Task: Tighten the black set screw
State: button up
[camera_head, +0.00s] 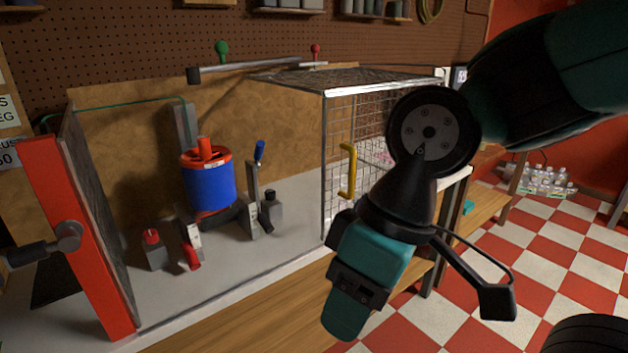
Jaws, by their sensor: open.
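What looks like the black set screw (269,194) is a small black knob on top of a grey block, on the bench right of the blue and red rotor housing (208,180). A matching red knob (151,237) tops another grey block at the front left. My gripper (345,308) hangs at the right, in front of the bench edge and the wire cage. It is open, points down, and is well apart from the black knob. Nothing shows held in it. Its fingertips are partly hidden by its own body.
A blue-handled lever (256,165) stands just left of the black knob. The wire cage (340,150) with a yellow handle (348,170) is at the right. A red-edged panel (75,240) bounds the left.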

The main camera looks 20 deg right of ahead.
aim_at(270, 194)
jog(key=z, duration=0.25)
jog(key=i, duration=0.7)
jog(key=u, duration=0.6)
jog(key=i, duration=0.6)
jog(key=u, duration=0.6)
